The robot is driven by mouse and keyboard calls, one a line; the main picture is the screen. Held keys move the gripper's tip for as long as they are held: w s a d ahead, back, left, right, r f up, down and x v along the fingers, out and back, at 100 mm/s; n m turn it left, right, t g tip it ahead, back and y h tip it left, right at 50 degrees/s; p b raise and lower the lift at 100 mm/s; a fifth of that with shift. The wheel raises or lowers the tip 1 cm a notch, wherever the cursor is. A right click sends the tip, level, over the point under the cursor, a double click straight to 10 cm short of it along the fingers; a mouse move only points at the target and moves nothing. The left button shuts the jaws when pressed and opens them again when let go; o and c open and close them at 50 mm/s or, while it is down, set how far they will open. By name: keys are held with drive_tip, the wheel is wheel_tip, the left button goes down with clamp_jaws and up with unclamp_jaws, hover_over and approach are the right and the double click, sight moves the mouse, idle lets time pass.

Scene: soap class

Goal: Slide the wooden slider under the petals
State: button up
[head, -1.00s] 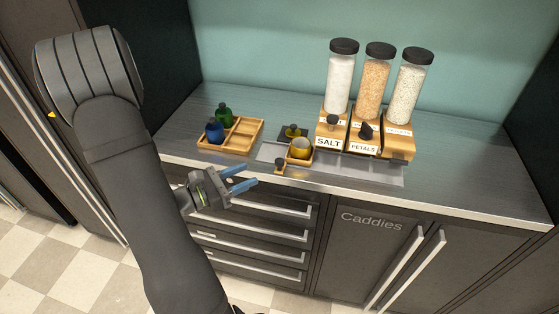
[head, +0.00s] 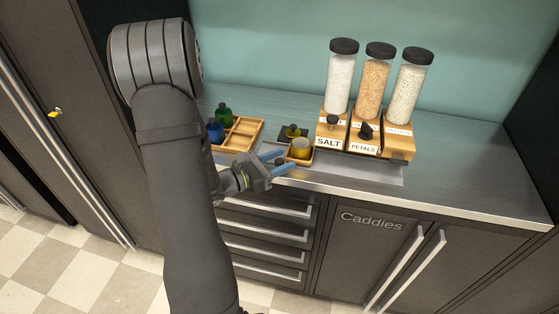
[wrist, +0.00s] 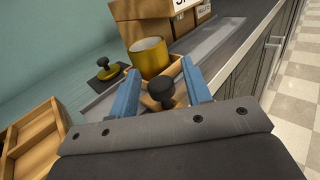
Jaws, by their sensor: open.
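The wooden slider (head: 301,160) sits on the metal strip in front of the dispensers, left of the SALT one. It carries a yellow cup (head: 301,146) and has a black knob (wrist: 161,91) at its near end. My gripper (head: 283,161) is open, with its blue fingers on either side of the knob. The wrist view shows the knob between the fingers, with a gap on each side. The petals dispenser (head: 375,82) is the middle of three jars, labelled PETALS, to the right of the slider. The slider's base is partly hidden by the fingers.
A wooden divided tray (head: 243,133) with blue and green bottles stands at the left. A dark pad with a yellow, black-knobbed piece (head: 292,131) lies behind the slider. The metal strip (head: 370,172) is clear to the right, near the counter's front edge.

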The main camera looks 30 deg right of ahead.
clamp_jaws()
drive_tip(key=s+d, duration=1.1)
drive_tip(key=s, duration=0.1)
drive_tip(key=shift+d, duration=0.4)
unclamp_jaws()
drive_tip(key=a, duration=1.7)
drive_tip(key=shift+a, duration=0.2)
drive_tip(key=shift+a, duration=0.1)
